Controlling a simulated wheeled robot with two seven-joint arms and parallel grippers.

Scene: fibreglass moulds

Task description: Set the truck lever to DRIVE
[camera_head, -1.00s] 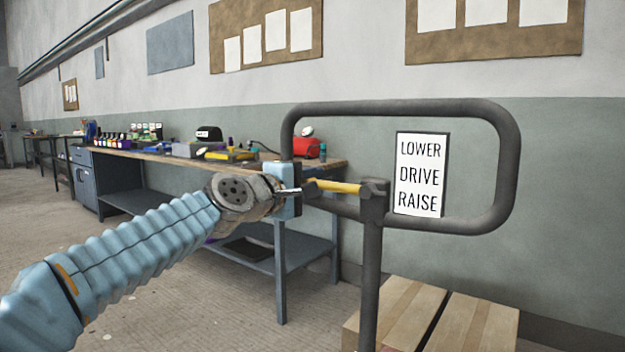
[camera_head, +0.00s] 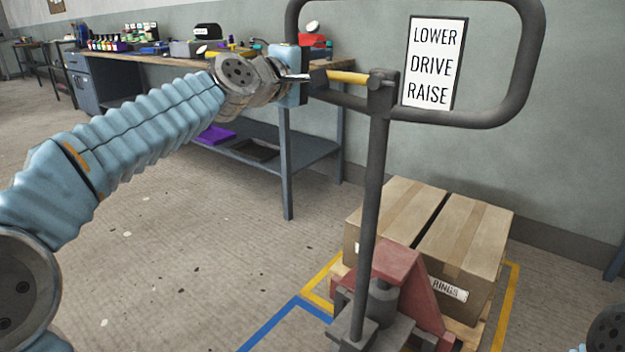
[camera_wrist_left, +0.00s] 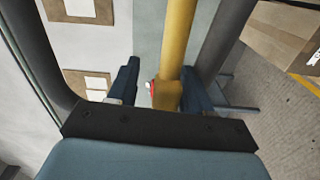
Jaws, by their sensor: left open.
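The truck's yellow lever (camera_head: 350,77) sticks out to the left from the bracket at the top of the dark handle post, nearly level. A sign (camera_head: 434,62) reading LOWER, DRIVE, RAISE hangs inside the handle loop (camera_head: 527,70). My left gripper (camera_head: 306,78) is at the lever's free left end. In the left wrist view its jaws (camera_wrist_left: 160,82) are open, and the yellow lever (camera_wrist_left: 176,40) runs down between the two fingers, nearer the right one. I cannot tell whether a finger touches it. My right gripper is not in view.
The pallet truck's red body (camera_head: 390,265) stands below, with cardboard boxes (camera_head: 455,225) on a pallet. Yellow and blue floor lines surround it. A workbench (camera_head: 312,150) with several items stands behind my left arm. The floor at the lower left is clear.

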